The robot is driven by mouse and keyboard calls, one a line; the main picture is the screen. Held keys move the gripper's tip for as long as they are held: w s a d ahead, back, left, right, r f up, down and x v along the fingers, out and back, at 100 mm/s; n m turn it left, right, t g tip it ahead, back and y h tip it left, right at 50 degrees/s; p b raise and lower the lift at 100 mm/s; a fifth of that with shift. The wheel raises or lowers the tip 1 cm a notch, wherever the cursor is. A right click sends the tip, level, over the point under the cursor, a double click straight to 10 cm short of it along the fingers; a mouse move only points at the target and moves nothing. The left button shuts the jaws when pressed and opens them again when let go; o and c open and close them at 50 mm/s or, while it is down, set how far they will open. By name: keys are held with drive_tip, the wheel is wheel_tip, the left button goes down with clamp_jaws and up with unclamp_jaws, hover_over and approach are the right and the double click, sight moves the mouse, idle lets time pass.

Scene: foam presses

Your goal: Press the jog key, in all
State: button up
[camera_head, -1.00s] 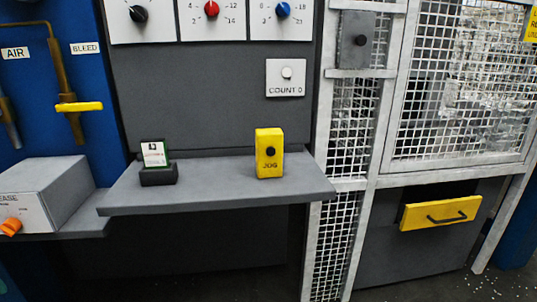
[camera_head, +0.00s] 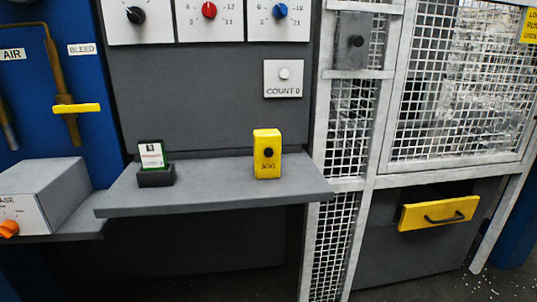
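The jog key is a black round button (camera_head: 268,152) on the front of a yellow box (camera_head: 267,168) marked JOG. The box stands upright on a grey shelf (camera_head: 220,190), right of its middle. Nothing covers the button. My gripper is not in view.
A small card in a dark holder (camera_head: 156,177) stands on the shelf's left part. A COUNT 0 panel (camera_head: 284,78) is on the wall above. A grey box with an orange knob (camera_head: 9,229) is at left. A mesh guard (camera_head: 455,90) and yellow-fronted drawer (camera_head: 438,213) are at right.

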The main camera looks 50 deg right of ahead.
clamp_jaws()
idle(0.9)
